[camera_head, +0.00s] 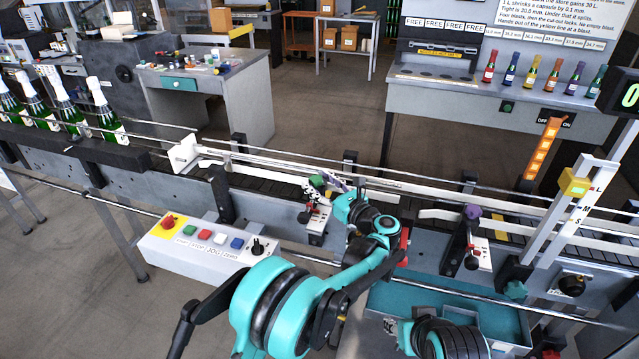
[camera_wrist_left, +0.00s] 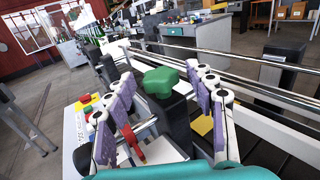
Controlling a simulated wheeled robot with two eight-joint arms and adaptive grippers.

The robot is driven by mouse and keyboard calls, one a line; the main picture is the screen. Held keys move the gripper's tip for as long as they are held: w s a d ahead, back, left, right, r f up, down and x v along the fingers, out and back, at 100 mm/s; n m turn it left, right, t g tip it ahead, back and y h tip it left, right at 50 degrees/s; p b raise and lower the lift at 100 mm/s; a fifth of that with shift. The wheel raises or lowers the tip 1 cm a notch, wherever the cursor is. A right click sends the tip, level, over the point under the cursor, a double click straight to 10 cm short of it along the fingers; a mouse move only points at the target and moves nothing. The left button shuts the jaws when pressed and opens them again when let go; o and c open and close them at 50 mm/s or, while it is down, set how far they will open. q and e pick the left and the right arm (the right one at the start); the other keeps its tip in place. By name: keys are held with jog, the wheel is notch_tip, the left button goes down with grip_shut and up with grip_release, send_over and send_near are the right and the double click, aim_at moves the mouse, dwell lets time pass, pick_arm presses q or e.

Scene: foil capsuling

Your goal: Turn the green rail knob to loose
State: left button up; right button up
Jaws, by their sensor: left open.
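The green rail knob (camera_head: 317,182) sits on a post at the near side of the conveyor. It shows as a lobed green knob (camera_wrist_left: 160,81) in the left wrist view. My left gripper (camera_head: 326,187) is at the knob, coming from the right in the head view. In the left wrist view its purple-padded fingers stand apart on either side of the knob, with the knob near the fingertips. I cannot tell whether any pad touches it. Below the knob, a red pointer (camera_wrist_left: 132,142) lies over a white plate (camera_head: 318,227). My right gripper is not in view.
A purple knob (camera_head: 472,212) stands on a similar bracket to the right. A control box (camera_head: 200,243) with coloured buttons is at left front. Rails (camera_head: 420,187) run along the conveyor behind the knob. Green bottles (camera_head: 70,112) stand at the far left. A teal tray (camera_head: 490,312) lies front right.

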pick_arm(q)
jog(key=v, duration=0.7)
jog(key=shift+s+d, duration=0.2)
